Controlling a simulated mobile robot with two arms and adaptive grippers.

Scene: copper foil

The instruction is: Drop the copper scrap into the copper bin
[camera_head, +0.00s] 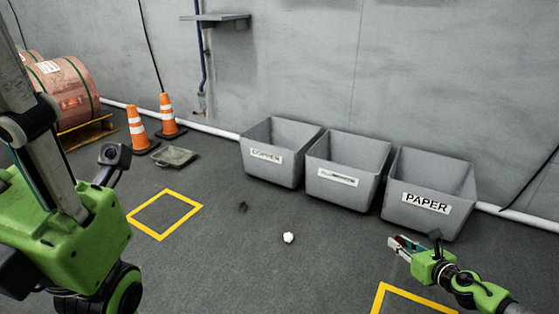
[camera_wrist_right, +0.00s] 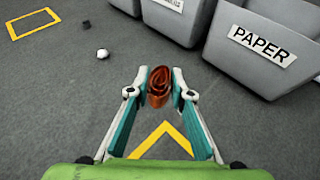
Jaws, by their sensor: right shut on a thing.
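My right gripper (camera_head: 398,246) is at the right, in front of the paper bin and above the floor. In the right wrist view its fingers (camera_wrist_right: 159,88) are shut on the copper scrap (camera_wrist_right: 159,84), a crumpled reddish-brown piece. The scrap does not show clearly in the head view. The copper bin (camera_head: 266,158) is the left one of three grey open bins by the wall, well to the left of my right gripper. My left arm fills the left side of the head view; its fingertips are not in view.
The middle bin (camera_head: 340,183) and the paper bin (camera_head: 427,203) stand right of the copper bin. A white crumpled ball (camera_head: 288,238) and a small dark piece (camera_head: 243,208) lie on the floor. Orange cones (camera_head: 138,130) and a copper roll (camera_head: 66,92) stand left.

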